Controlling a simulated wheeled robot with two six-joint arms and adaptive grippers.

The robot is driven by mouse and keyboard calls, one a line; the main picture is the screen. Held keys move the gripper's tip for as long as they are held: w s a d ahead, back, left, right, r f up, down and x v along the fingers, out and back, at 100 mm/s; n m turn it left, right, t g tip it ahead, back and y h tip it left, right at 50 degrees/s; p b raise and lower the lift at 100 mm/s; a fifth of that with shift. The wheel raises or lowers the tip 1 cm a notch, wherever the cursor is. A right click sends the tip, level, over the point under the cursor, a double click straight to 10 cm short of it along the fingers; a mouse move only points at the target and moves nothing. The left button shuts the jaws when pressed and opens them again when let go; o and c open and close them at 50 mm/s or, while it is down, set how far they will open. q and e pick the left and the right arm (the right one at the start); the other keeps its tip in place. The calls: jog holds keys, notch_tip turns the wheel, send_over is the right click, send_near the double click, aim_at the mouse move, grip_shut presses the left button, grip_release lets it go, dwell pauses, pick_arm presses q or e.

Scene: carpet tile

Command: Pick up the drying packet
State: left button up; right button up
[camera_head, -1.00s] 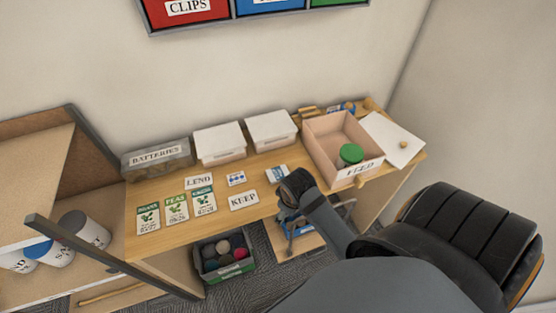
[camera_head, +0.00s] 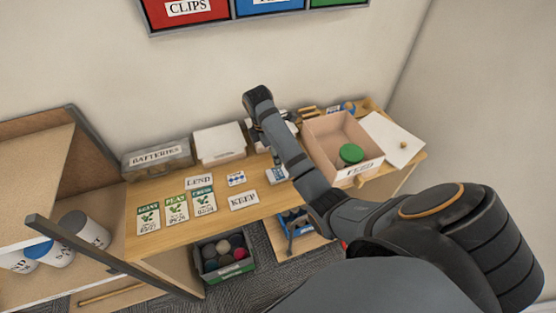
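A small white packet with blue print (camera_head: 276,175) lies on the wooden bench top, right of the middle. It looks like the drying packet, but its print is too small to read. My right arm reaches in from the right and passes close to the packet's right side in this view. Its wrist is raised above the back of the bench, and the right gripper (camera_head: 259,134) seems to hang below it, mostly hidden behind the arm. Its fingers cannot be made out. My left gripper is out of view.
Seed packets (camera_head: 176,207), a LEND card (camera_head: 198,182), a card with blue marks (camera_head: 236,179) and a KEEP card (camera_head: 243,200) lie on the bench. Behind stand a BATTERIES bin (camera_head: 157,160) and a white box (camera_head: 219,145). The FEED box (camera_head: 318,150) holds a green-lidded jar (camera_head: 351,154).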

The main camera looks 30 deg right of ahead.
jog(key=b, duration=0.5)
send_over(278, 173)
jog(key=a, duration=0.1)
jog(key=f, duration=0.3)
jog(key=w+f, duration=0.1)
jog(key=f, duration=0.1)
jog(key=shift+f, duration=0.15)
jog(key=f+b, duration=0.2)
jog(key=f, duration=0.1)
jog(key=s+f+b, duration=0.1)
jog(key=b, duration=0.1)
jog(key=shift+d+f, duration=0.3)
jog(key=shift+f, duration=0.25)
jog(key=shift+d, duration=0.1)
jog(key=c, duration=1.2)
